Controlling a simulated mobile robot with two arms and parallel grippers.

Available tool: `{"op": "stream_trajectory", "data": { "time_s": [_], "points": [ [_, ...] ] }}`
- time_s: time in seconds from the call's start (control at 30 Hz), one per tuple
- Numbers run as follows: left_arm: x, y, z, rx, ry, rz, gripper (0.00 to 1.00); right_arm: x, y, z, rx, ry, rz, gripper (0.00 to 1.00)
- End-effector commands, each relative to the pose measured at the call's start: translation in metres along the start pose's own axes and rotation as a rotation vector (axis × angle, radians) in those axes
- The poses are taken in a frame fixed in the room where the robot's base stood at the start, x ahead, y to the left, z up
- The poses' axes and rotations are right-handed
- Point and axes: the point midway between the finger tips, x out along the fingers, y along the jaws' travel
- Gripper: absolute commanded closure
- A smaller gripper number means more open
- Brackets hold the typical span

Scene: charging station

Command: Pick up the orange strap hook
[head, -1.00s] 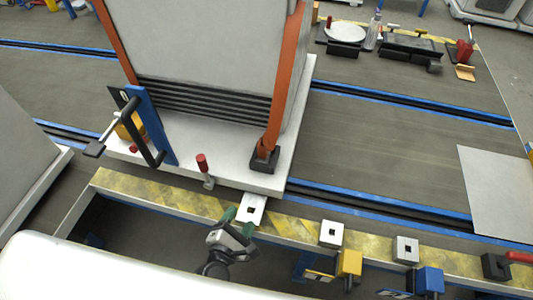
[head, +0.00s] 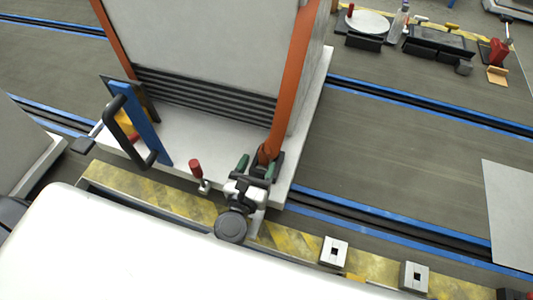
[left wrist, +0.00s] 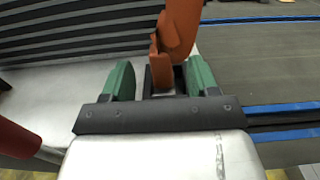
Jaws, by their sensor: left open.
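The orange strap hook (head: 267,152) is at the lower end of an orange strap (head: 289,90) on the right corner of the large grey case. It meets a dark block on the white platform. In the left wrist view the hook (left wrist: 160,66) shows between the two green fingertips. My left gripper (head: 256,167) is open around the hook's lower part in the picture; no contact is visible. The left wrist view also shows my left gripper (left wrist: 160,80) with space between its fingers. The gripper partly hides the dark block. My right gripper is not in view.
A red-topped clamp (head: 196,172) stands left of my left gripper. A blue bracket with a black handle (head: 140,123) is further left. White square fixtures (head: 334,252) sit on the yellow-striped edge (head: 285,240). Blue-edged floor rails run to the right.

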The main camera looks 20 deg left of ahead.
Motion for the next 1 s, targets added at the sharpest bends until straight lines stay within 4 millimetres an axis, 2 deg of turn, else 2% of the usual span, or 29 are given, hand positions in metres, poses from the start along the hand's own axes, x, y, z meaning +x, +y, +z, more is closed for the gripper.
{"op": "stream_trajectory", "data": {
  "time_s": [0.1, 0.27, 0.47, 0.6, 0.87, 0.9, 1.0],
  "points": [
    [0.015, 0.0, 0.002, 0.0, -0.001, 0.001, 0.4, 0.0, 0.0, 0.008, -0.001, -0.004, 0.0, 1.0],
    [0.025, 0.0, 0.002, 0.001, -0.001, 0.0, 0.4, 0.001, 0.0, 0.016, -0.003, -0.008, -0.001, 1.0],
    [0.052, 0.0, 0.006, 0.003, -0.002, 0.0, 0.4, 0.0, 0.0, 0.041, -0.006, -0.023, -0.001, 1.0],
    [0.069, 0.0, 0.004, 0.002, 0.0, 0.0, 0.4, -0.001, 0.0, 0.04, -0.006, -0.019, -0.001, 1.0],
    [0.072, 0.0, 0.003, 0.002, 0.001, 0.0, 0.4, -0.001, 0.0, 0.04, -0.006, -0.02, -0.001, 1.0],
    [0.072, 0.0, 0.003, 0.002, 0.001, 0.0, 0.42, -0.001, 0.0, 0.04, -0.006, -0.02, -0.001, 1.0],
    [0.072, 0.0, 0.003, 0.002, 0.001, 0.0, 0.57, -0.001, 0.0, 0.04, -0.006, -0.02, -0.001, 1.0]
  ]
}}
